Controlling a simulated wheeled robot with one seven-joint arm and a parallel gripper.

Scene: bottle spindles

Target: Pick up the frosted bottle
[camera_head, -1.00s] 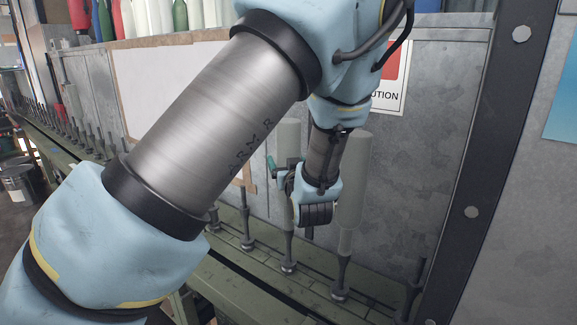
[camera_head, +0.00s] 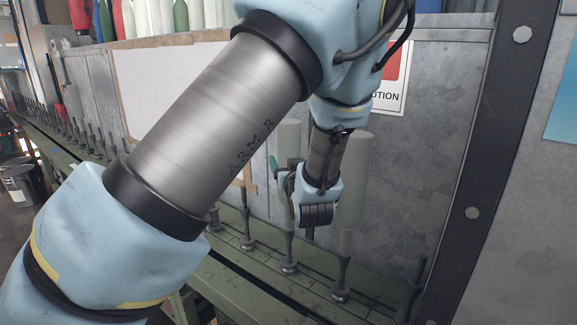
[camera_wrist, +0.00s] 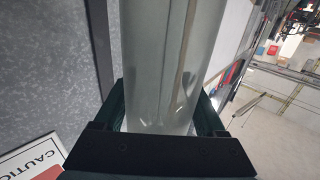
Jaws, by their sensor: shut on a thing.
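A pale grey-green frosted bottle (camera_head: 289,136) stands upright on a spindle, partly hidden behind my gripper. My gripper (camera_head: 280,172) is at mid-height of this bottle, with a teal finger showing at its left side. In the wrist view, the translucent bottle (camera_wrist: 165,65) fills the space between the two dark teal fingers of my gripper (camera_wrist: 165,115), which is shut on it. A second frosted bottle (camera_head: 357,180) stands upright on the spindle just right of my gripper. Whether the held bottle's lower end still sits around its spindle is hard to tell.
A green rail (camera_head: 235,262) carries a row of spindles, several of them bare, running back to the left. A metal wall with a caution sign (camera_head: 392,88) stands close behind. A dark post (camera_head: 480,190) is at the right. Coloured bottles (camera_head: 150,18) stand beyond the wall.

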